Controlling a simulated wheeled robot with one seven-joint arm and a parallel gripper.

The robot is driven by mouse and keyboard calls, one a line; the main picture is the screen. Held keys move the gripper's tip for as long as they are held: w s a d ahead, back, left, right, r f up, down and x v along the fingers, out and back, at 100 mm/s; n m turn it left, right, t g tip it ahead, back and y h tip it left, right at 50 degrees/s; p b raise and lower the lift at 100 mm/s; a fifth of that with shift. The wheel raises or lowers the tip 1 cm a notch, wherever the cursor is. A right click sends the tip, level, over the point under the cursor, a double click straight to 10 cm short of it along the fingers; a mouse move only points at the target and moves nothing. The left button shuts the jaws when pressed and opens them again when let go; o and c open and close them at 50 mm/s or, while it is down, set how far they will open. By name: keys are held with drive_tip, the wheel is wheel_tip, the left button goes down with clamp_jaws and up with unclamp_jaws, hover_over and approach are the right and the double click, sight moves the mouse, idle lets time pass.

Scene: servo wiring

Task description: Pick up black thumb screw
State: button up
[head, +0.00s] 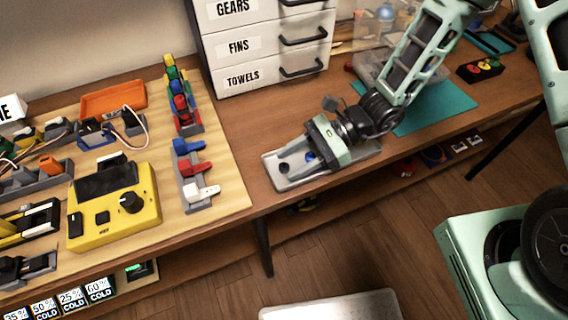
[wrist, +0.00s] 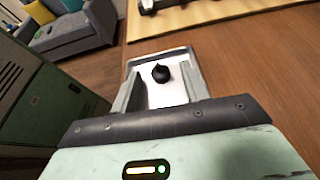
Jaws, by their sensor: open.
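A black thumb screw (wrist: 161,73) rests on a white-grey tray (wrist: 181,57) in the wrist view, between and a little beyond my open gripper fingers (wrist: 160,88). The fingers hold nothing that I can see. My gripper hides part of the tray in the head view.
A wooden board holds a yellow device (head: 115,207), an orange tray (head: 113,99) and racks of coloured parts (head: 194,175). A drawer cabinet (head: 265,45) stands behind. A teal mat (head: 437,108) lies to the right. Bare tabletop separates board and tray.

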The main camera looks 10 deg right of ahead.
clamp_jaws()
drive_tip(key=shift+r, duration=0.15)
